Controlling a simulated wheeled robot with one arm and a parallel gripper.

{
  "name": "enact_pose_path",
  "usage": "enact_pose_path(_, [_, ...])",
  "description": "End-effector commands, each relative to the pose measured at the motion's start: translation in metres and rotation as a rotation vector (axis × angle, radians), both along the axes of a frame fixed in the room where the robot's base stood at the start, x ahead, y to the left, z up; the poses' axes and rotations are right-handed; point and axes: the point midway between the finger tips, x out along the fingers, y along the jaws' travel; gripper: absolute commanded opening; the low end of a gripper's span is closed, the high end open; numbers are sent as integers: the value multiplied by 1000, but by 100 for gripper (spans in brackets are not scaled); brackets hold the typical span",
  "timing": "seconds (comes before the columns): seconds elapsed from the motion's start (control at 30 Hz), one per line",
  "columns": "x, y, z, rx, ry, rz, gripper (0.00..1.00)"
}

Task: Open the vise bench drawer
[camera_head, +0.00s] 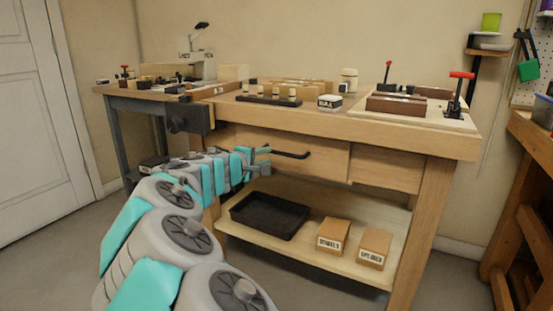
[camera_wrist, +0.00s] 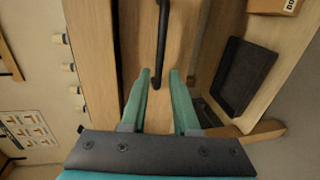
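The bench drawer (camera_head: 318,160) is a wooden front under the bench top, and it looks flush with the frame. Its black bar handle (camera_head: 292,154) sticks out of it. In the wrist view the handle (camera_wrist: 164,45) runs from the top edge down between my fingertips. The dark vise (camera_head: 190,118) is on the bench's left front, left of the drawer. My gripper (camera_wrist: 160,78) is open, with one teal finger on each side of the handle's near end; I cannot tell if either touches it. In the head view my gripper (camera_head: 262,164) is at the handle's left end, partly hidden by my arm.
The lower shelf holds a black tray (camera_head: 270,215) and two small cardboard boxes (camera_head: 333,234). The bench top carries blocks, a peg rack (camera_head: 268,100) and red-handled clamps (camera_head: 458,90). The floor in front of the drawer's right side looks clear. Another wooden bench (camera_head: 535,140) stands at right.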

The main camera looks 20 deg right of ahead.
Motion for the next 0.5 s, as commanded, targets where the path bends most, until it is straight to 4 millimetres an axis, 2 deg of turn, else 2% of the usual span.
enact_pose_path(0.5, [39, -52, -14, 1, 1, -2, 29])
